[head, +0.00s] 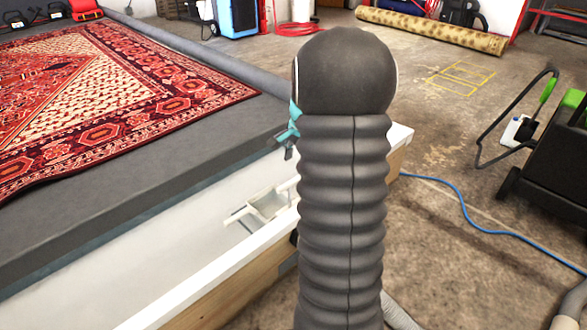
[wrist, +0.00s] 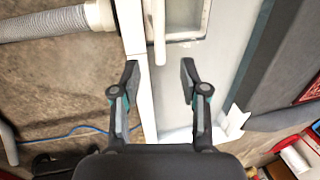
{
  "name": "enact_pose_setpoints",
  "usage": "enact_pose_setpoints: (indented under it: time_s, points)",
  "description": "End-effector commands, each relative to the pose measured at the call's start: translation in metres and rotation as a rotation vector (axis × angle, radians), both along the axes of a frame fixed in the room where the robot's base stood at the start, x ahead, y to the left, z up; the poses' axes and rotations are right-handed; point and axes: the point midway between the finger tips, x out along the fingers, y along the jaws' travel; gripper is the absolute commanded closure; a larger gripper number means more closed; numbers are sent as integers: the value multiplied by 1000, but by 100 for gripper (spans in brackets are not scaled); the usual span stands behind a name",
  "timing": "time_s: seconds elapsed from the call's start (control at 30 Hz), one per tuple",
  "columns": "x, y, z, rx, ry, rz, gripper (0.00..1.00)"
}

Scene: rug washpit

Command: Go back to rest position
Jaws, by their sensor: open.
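My gripper (wrist: 159,75) is open and empty in the wrist view, its two dark fingers with teal joints spread wide. It hangs over the white rim (wrist: 138,90) and pale floor of the wash pit. In the head view my dark ribbed arm stands upright in the middle and hides most of the gripper; only a teal and grey piece shows at its left side. A clear box-like fitting with a white pipe (wrist: 159,30) lies ahead of the fingers, apart from them. The fitting (head: 268,204) also shows in the head view, left of my arm.
A red patterned rug (head: 120,95) lies on the grey platform at left. A blue hose (head: 455,190) crosses the concrete floor at right, near a black and green machine (head: 555,150). A rolled rug (head: 430,30) lies at the back. Open floor lies between.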

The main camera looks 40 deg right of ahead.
Motion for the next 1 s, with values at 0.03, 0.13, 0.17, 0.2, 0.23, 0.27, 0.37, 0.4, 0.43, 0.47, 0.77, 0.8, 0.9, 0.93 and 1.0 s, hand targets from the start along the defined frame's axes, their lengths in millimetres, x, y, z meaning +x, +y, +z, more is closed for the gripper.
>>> enact_pose_setpoints:
  time_s: [0.03, 0.13, 0.17, 0.2, 0.23, 0.27, 0.37, 0.4, 0.43, 0.47, 0.77, 0.8, 0.9, 0.93, 1.0]
  points:
    - [-1, 0, 4, -1, -1, 0, 56]
    - [-2, 0, 7, 0, 0, 0, 56]
    - [-2, 0, 8, 0, 0, 0, 56]
    - [-2, 0, 8, 0, 0, 0, 56]
    - [-2, 0, 8, 0, 0, 0, 56]
    - [-2, 0, 8, 0, 0, 0, 56]
    - [-2, 0, 8, 0, 0, 0, 56]
    - [-2, 0, 8, 0, 0, 0, 56]
    - [-2, 0, 8, 0, 0, 0, 56]
    - [-2, 0, 8, 0, 0, 0, 56]
    - [-2, 0, 8, -4, 0, 18, 56]
    - [-2, 0, 8, -7, 0, 35, 56]
    - [-3, 0, 6, -22, 4, 109, 56]
    - [-7, 1, 3, -24, 13, 138, 56]
    - [-19, 8, -9, -22, 45, 218, 56]
